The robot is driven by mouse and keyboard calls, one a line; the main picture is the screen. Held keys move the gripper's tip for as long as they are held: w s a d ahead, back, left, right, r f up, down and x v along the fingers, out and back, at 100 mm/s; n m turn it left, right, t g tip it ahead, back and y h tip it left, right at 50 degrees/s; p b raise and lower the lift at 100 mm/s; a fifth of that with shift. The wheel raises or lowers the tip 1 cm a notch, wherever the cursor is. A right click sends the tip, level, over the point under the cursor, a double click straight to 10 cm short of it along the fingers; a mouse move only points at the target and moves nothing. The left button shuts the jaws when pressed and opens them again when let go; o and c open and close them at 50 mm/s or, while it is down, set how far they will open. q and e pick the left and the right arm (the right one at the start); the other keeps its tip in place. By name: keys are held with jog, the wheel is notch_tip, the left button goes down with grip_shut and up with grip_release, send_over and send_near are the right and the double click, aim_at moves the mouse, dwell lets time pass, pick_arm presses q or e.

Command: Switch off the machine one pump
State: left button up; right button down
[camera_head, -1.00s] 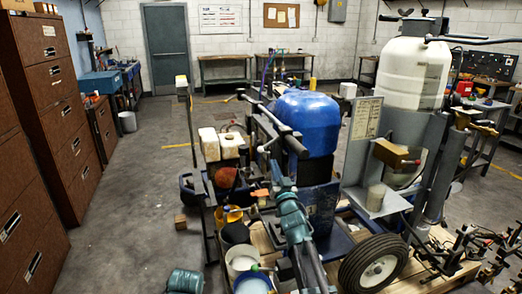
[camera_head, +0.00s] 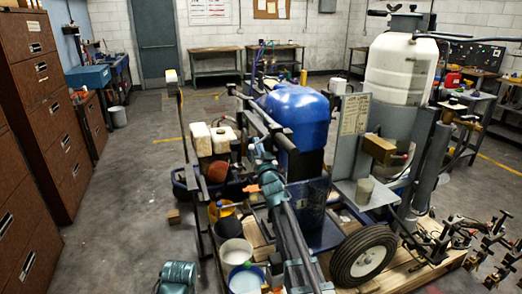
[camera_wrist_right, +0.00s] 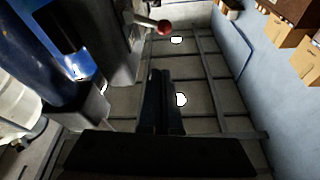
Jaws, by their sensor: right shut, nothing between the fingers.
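In the right wrist view, a red ball knob (camera_wrist_right: 165,27) on a thin rod shows beyond my fingers, near the blue tank (camera_wrist_right: 25,55). I cannot tell whether the knob belongs to the pump switch. My right gripper (camera_head: 263,163) is over the machine's left side, small and partly lost among its parts. In the wrist view its fingers (camera_wrist_right: 162,85) are shut and empty, apart from the knob. My left gripper is out of view.
A white tank (camera_head: 402,70) stands behind at the right, with a signboard (camera_head: 354,115) before it. A wheel (camera_head: 364,250) and several buckets, including a white one (camera_head: 236,252), crowd the front. Brown cabinets (camera_head: 40,110) line the left; the floor (camera_head: 135,180) between is largely clear.

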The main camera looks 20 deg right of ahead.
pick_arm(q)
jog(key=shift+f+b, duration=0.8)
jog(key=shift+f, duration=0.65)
pick_arm(e)
jog(key=shift+w+a+f, duration=0.15)
jog(key=shift+w+f, duration=0.25)
jog(key=shift+f, duration=0.35)
jog(key=shift+w+a+f, duration=0.15)
jog(key=shift+w+f, duration=0.2)
jog(key=shift+f, duration=0.35)
